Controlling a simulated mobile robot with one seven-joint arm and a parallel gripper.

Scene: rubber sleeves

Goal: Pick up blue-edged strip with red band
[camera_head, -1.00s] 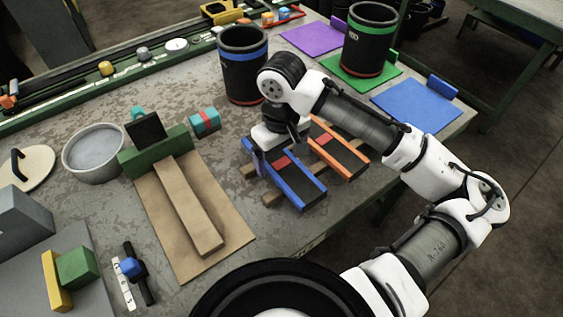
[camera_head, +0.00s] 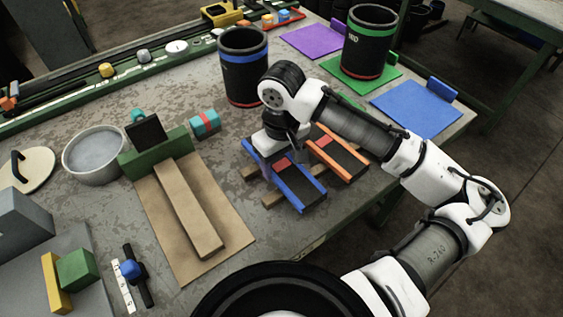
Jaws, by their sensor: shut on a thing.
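The blue-edged strip (camera_head: 301,187) is a dark strip with blue long edges and a red band near its far part. It lies across wooden slats on the table. My gripper (camera_head: 273,157) is over its far end, pointing down. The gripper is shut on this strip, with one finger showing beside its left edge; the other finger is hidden. The strip appears to rest on the slats; I cannot tell any small gap. An orange-edged strip (camera_head: 346,158) with a red band lies just to its right.
A black cylinder with a blue ring (camera_head: 243,86) stands behind my gripper. Another black cylinder (camera_head: 369,50) stands on a green mat (camera_head: 395,75). A blue mat (camera_head: 415,108) lies right. A brown board (camera_head: 160,215) with a wooden block lies left.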

